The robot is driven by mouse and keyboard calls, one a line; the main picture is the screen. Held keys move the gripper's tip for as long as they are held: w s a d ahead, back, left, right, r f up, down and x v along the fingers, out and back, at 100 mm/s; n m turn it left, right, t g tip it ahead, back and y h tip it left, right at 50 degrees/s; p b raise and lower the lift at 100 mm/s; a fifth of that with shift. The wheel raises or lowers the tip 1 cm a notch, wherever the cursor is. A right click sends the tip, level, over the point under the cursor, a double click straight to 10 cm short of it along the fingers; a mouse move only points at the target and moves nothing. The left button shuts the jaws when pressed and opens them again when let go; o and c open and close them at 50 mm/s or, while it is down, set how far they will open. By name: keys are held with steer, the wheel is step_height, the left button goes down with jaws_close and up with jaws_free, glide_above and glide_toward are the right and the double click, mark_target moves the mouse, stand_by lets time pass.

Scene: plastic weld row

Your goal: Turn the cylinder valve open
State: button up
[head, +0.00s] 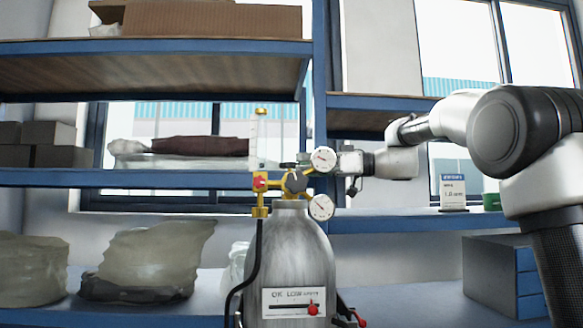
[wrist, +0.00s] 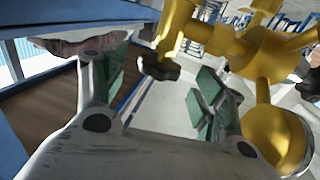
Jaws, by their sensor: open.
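A grey gas cylinder (head: 288,250) stands upright in the middle of the head view. A brass valve and regulator (head: 272,182) with a dark round knob (head: 295,182) sit on its top. My gripper (head: 292,164) reaches in from the right at the height of the regulator, partly hidden behind a gauge. In the wrist view, my gripper (wrist: 160,100) is open, with green pads apart and nothing held. Yellow regulator parts (wrist: 235,45) fill the upper right there. A dark knob (wrist: 158,67) shows beyond and between the fingers; I cannot tell whether they touch it.
Two white gauges, an upper (head: 323,158) and a lower (head: 321,207), flank the valve. A flow tube (head: 258,140) and black hose (head: 252,265) are at left. Blue-edged shelves (head: 150,178) stand behind. Bags (head: 150,262) lie left; a blue drawer unit (head: 495,275) stands right.

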mark_target(291, 166)
steer(key=shift+x, duration=2)
steer(key=c, duration=1)
steer(key=shift+c, duration=0.2)
steer(key=shift+w+g, duration=0.1)
steer(key=shift+g, duration=0.2)
steer(key=n+g, duration=0.4)
steer(key=g, duration=0.1)
steer(key=shift+w+f+g, duration=0.1)
steer(key=shift+g, duration=0.3)
steer(key=shift+n+g, duration=0.9)
steer(key=shift+g, duration=0.4)
steer(key=shift+g+h, duration=0.3)
